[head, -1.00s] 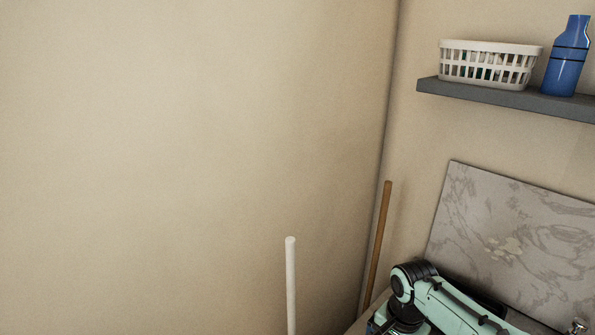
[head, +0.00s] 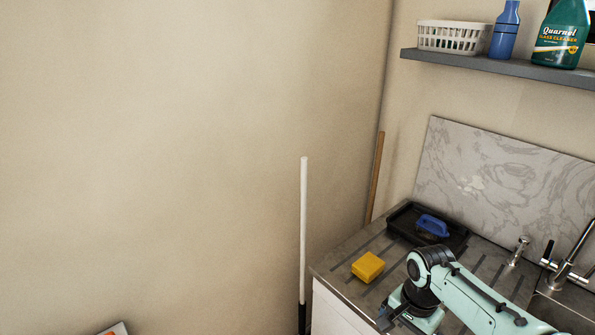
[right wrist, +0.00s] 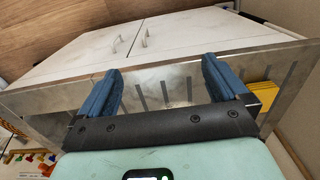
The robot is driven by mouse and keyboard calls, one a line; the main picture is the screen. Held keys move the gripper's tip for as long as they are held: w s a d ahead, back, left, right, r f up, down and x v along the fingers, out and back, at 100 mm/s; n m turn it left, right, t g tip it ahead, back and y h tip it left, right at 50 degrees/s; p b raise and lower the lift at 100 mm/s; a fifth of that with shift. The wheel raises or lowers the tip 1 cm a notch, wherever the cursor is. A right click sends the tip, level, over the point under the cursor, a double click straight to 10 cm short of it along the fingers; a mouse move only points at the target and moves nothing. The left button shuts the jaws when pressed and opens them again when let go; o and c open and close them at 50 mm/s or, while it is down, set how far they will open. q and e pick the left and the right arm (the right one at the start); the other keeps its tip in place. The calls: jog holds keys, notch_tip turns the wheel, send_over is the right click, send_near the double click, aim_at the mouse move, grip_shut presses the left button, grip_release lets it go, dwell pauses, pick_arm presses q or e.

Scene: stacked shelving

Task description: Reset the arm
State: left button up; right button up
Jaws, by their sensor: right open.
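My right arm (head: 475,297) is pale green and comes in from the lower right of the head view, over the worktop. In the right wrist view my right gripper (right wrist: 162,72) is open, with two blue fingers apart and nothing between them. Behind the fingers show the grooved steel worktop and white cabinet doors. A yellow block (head: 368,266), like a sponge, lies on the worktop left of my arm. Yellow also shows beside the right finger in the wrist view (right wrist: 258,93). My left gripper is not in view.
A black tray (head: 457,243) with a blue-handled brush (head: 432,226) sits at the back of the worktop (head: 340,265). A tap (head: 566,270) stands at right. A shelf (head: 500,69) above holds a basket (head: 450,37) and bottles. A white pole (head: 304,220) stands left.

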jog(key=s+a+f+n+g+y, duration=0.1)
jog(key=a+f+n, duration=0.15)
jog(key=f, duration=0.95)
jog(key=s+a+f+n+y, duration=0.1)
jog(key=s+a+f, duration=0.15)
jog(key=f, duration=0.95)
jog(key=s+a+f+n+y, duration=0.1)
jog(key=s+a+f, duration=0.1)
jog(key=s+f, duration=0.6)
jog(key=s+a+f+n, duration=0.1)
jog(key=s+a+f, duration=0.2)
jog(key=s+f, duration=0.5)
jog(key=s, duration=0.4)
jog(key=shift+s+f+y, duration=0.25)
jog(key=shift+y, duration=0.15)
